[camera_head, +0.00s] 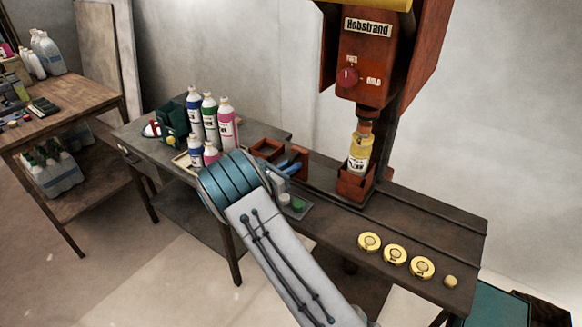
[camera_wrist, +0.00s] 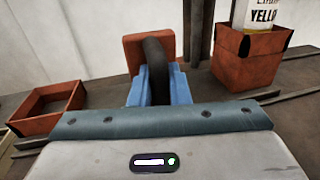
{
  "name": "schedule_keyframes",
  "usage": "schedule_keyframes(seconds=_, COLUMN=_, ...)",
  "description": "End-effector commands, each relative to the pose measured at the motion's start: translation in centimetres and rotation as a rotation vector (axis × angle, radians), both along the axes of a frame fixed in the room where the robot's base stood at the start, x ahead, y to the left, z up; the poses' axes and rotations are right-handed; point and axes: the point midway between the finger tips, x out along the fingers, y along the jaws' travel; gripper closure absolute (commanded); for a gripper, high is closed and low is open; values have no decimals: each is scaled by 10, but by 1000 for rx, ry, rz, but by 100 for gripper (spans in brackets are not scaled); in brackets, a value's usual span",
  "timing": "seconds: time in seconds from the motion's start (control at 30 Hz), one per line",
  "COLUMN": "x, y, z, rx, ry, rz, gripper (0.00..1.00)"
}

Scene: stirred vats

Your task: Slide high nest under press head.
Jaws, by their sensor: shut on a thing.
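My gripper (camera_wrist: 152,84) is shut on a dark curved handle (camera_wrist: 154,55), with one blue finger on each side. The handle stands against a small orange-red block (camera_wrist: 133,50), which also shows beside my fingers in the head view (camera_head: 301,160). I cannot tell from its visible face whether this is the high nest. Another open, low orange-red nest (camera_wrist: 48,108) is at the left.
A dark rail (camera_head: 425,232) runs along the bench. Several bottles (camera_head: 210,118) stand on the left table, and gold lids (camera_head: 396,254) lie at the bench's right end. A small tray with a green item (camera_head: 298,205) is close to my wrist.

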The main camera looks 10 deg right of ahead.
Motion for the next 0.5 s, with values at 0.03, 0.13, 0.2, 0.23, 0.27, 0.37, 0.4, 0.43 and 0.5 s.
schedule_keyframes(seconds=0.03, x=2, y=4, z=2, rx=2, ry=-3, rz=11, gripper=78)
schedule_keyframes(seconds=0.13, x=2, y=4, z=2, rx=2, ry=-3, rz=11, gripper=64)
schedule_keyframes(seconds=0.2, x=2, y=3, z=2, rx=2, ry=-3, rz=9, gripper=64)
schedule_keyframes(seconds=0.23, x=2, y=3, z=2, rx=2, ry=-3, rz=9, gripper=64)
schedule_keyframes(seconds=0.27, x=2, y=3, z=2, rx=2, ry=-2, rz=8, gripper=64)
schedule_keyframes(seconds=0.37, x=1, y=2, z=1, rx=2, ry=-2, rz=5, gripper=64)
schedule_keyframes(seconds=0.4, x=0, y=3, z=1, rx=2, ry=-2, rz=5, gripper=64)
schedule_keyframes(seconds=0.43, x=-1, y=4, z=1, rx=2, ry=-2, rz=6, gripper=64)
schedule_keyframes(seconds=0.5, x=-4, y=10, z=1, rx=2, ry=-2, rz=8, gripper=64)
